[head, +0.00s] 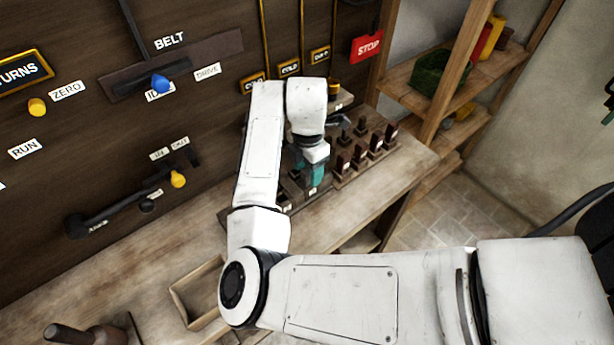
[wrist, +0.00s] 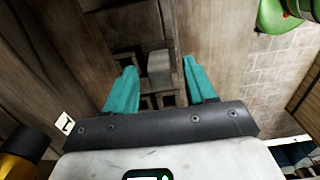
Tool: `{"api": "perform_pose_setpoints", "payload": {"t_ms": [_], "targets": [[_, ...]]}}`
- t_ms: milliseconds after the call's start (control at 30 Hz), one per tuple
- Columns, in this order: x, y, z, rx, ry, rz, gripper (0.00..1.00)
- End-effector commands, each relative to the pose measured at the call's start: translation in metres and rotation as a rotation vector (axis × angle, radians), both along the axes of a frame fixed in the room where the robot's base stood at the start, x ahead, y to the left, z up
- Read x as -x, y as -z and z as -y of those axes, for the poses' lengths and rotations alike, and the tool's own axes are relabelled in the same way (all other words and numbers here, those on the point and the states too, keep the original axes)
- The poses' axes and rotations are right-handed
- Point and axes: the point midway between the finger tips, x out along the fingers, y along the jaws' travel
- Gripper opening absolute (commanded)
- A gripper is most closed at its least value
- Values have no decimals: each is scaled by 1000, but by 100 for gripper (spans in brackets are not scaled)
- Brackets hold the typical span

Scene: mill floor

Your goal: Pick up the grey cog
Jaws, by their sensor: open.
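My gripper (head: 312,176) points down over the bench, its teal fingers close to a dark wooden holder; my arm hides much of that spot. In the wrist view my gripper (wrist: 160,67) is open, one teal finger on each side. A grey blocky piece (wrist: 159,70) shows between the fingers, above a slotted wooden holder (wrist: 125,32). I cannot make out teeth on it, so I cannot tell for sure that it is the grey cog. No contact with the fingers is visible.
A rack of dark red-brown pieces (head: 362,158) stands just right of my gripper. An open wooden box (head: 181,296) sits on the bench (head: 110,270) at lower left. The lever panel (head: 90,130) rises behind. Shelves with a green crate (head: 436,76) stand at right.

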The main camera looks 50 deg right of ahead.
Motion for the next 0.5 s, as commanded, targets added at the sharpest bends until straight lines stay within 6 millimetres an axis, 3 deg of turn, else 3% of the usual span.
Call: {"api": "perform_pose_setpoints", "payload": {"t_ms": [133, 367, 500], "targets": [[0, 12, 0, 0, 0, 0, 55], [0, 14, 0, 0, 1, 1, 55], [0, 14, 0, 0, 1, 1, 44]]}}
